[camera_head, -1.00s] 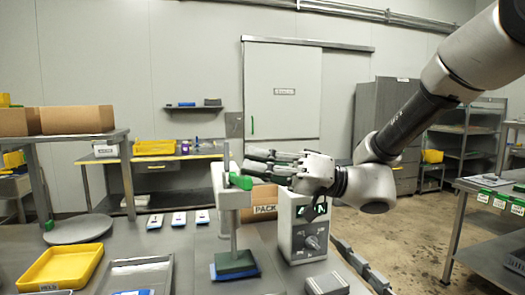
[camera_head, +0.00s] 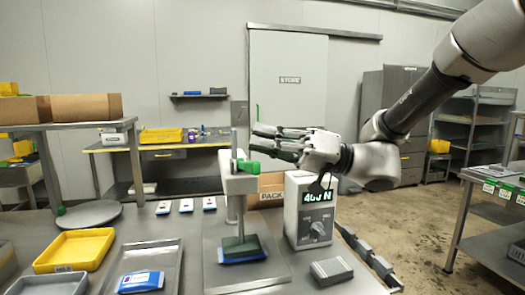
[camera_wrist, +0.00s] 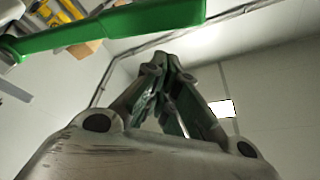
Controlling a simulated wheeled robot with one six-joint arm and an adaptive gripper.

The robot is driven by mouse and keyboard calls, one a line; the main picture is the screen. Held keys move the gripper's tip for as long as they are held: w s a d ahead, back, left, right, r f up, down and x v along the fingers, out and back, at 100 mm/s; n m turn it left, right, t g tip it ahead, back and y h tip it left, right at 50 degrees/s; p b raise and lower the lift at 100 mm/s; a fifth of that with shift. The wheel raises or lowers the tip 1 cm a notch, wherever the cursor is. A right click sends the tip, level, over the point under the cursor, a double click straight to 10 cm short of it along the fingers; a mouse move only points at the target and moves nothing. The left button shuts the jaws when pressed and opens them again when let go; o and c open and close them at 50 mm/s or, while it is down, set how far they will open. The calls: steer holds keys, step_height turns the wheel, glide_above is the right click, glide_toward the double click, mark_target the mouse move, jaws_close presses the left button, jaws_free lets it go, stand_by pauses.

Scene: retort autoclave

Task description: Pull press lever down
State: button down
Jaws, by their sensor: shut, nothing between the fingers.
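The press stands on the bench, with a pale head (camera_head: 238,184) on an upright column and a green lever grip (camera_head: 247,164) at the head's top. Its dark green pad (camera_head: 241,245) rests on a blue pouch (camera_head: 243,257). My gripper (camera_head: 258,143) is shut and empty, just above and behind the lever grip in the head view. The lever also crosses the upper left of the wrist view (camera_wrist: 110,28), beside my shut fingers (camera_wrist: 172,62). I cannot tell whether they touch it.
A display box (camera_head: 311,215) with lit digits and a dial stands right of the press, close below my wrist. A grey block (camera_head: 331,271) lies in front. A yellow tray (camera_head: 74,250) and metal tray (camera_head: 176,268) sit left. Open air lies above the bench.

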steer(key=w+r+v, duration=0.1)
steer(key=w+v, duration=0.1)
steer(key=v, duration=0.7)
steer(key=shift+d, duration=0.3)
